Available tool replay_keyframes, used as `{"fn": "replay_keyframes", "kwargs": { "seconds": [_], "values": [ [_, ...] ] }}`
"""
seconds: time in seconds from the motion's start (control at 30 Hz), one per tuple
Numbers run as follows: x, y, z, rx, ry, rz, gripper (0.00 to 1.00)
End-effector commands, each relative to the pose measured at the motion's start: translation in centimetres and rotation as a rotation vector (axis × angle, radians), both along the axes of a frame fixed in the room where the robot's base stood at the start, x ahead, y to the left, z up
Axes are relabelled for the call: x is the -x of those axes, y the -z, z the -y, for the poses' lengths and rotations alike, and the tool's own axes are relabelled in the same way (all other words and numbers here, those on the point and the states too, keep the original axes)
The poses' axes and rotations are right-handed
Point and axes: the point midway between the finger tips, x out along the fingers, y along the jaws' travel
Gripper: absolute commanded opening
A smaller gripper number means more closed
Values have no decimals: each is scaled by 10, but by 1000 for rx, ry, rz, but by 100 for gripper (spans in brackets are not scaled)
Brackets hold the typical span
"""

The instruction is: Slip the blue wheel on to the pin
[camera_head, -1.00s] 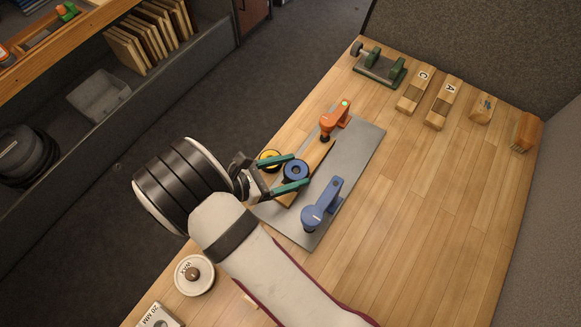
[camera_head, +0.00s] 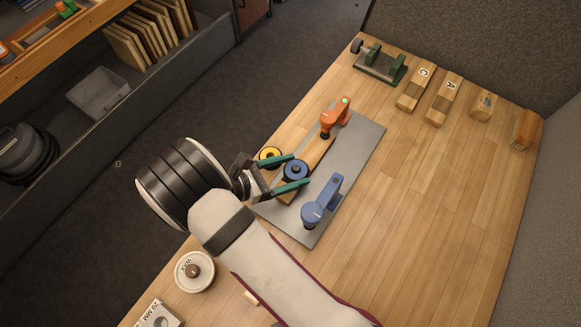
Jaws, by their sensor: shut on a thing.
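The blue wheel (camera_head: 295,170) is a thick ring with a dark centre. It sits between the green fingertips of my gripper (camera_head: 299,169), which is shut on it. The wheel is over the near part of the wooden board (camera_head: 318,150); I cannot tell whether it touches the board. I cannot make out the pin; the wheel and fingers may hide it. A yellow wheel (camera_head: 269,155) is just left of the blue one, close to the upper finger.
A grey plate (camera_head: 350,160) lies under the board. An orange clamp (camera_head: 334,118) stands at the board's far end and a blue clamp (camera_head: 322,203) to the near right. Wooden blocks (camera_head: 445,100) and a green vice (camera_head: 380,65) are farther back.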

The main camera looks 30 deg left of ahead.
Motion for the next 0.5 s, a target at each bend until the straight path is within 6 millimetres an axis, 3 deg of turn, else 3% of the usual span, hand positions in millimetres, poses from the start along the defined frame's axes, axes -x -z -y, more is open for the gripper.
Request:
{"fn": "replay_keyframes", "kwargs": {
  "seconds": [0.23, 0.27, 0.4, 0.5],
  "values": [
    [0, 1, 0, 0, 0, 0, 15],
    [0, 1, 0, 0, 0, 0, 75],
    [0, 1, 0, 0, 0, 0, 100],
    [0, 1, 0, 0, 0, 0, 100]
  ]
}}
